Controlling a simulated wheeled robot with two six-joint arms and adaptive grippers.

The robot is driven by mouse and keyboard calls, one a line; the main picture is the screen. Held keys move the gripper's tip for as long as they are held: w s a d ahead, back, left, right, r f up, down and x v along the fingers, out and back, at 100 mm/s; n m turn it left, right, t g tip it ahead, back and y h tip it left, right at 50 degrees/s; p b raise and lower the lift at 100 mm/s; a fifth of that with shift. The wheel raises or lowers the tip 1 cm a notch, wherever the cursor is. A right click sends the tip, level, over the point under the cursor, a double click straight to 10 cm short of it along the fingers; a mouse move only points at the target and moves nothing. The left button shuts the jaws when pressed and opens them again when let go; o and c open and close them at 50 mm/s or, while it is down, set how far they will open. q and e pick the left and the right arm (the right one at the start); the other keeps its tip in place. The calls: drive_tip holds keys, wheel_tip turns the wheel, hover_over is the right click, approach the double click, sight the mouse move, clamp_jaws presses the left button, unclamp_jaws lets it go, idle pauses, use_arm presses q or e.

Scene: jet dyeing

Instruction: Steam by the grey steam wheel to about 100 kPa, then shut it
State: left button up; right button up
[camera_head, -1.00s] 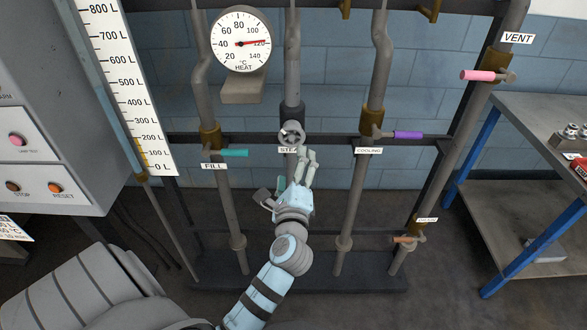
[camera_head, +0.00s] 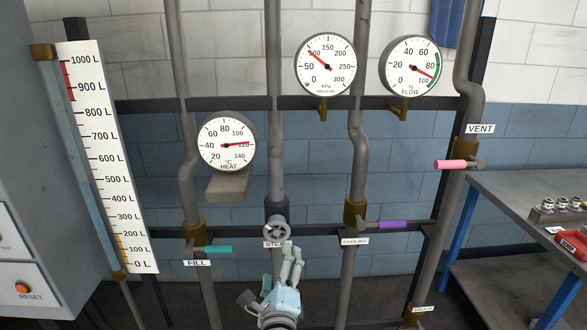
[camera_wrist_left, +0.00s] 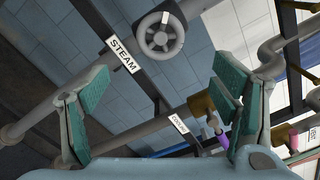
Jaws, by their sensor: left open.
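The grey steam wheel (camera_head: 277,228) sits on its pipe above the steam label (camera_head: 274,244), which the gripper does not hide fully. My left gripper (camera_head: 291,259) is just below and slightly right of the wheel in the head view, open and empty. In the left wrist view the wheel (camera_wrist_left: 160,35) lies beyond the spread fingers (camera_wrist_left: 158,95), apart from them. The kPa gauge (camera_head: 325,64) has its red needle at about 100. My right gripper is not in view.
The heat dial (camera_head: 226,142) reads about 120 °C. The flow dial (camera_head: 413,66) stands at upper right. The teal fill handle (camera_head: 218,249) and purple cooling handle (camera_head: 393,225) flank the wheel. The pink vent handle (camera_head: 451,165) and a bench (camera_head: 510,195) are at right.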

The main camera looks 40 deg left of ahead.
sight(276, 236)
use_arm(q)
drive_tip(key=w+a+n+b, duration=0.1)
drive_tip(key=w+a+n, duration=0.1)
drive_tip(key=n, duration=0.5)
drive_tip(key=w+a+n+b, duration=0.1)
drive_tip(key=w+a+n, duration=0.2)
drive_tip(key=n, duration=0.3)
drive_tip(key=w+a+n+b, duration=0.1)
drive_tip(key=w+a+n, duration=0.1)
drive_tip(key=w+n, duration=0.2)
drive_tip(key=shift+a+f+n+b, duration=0.1)
drive_tip(key=shift+a+n+b, duration=0.1)
drive_tip(key=shift+n, duration=0.7)
drive_tip(key=shift+a+f+n+b, duration=0.1)
drive_tip(key=shift+a+n+b, duration=0.1)
drive_tip(key=shift+n, duration=0.7)
drive_tip(key=c, duration=1.2)
drive_tip(key=shift+o, duration=0.2)
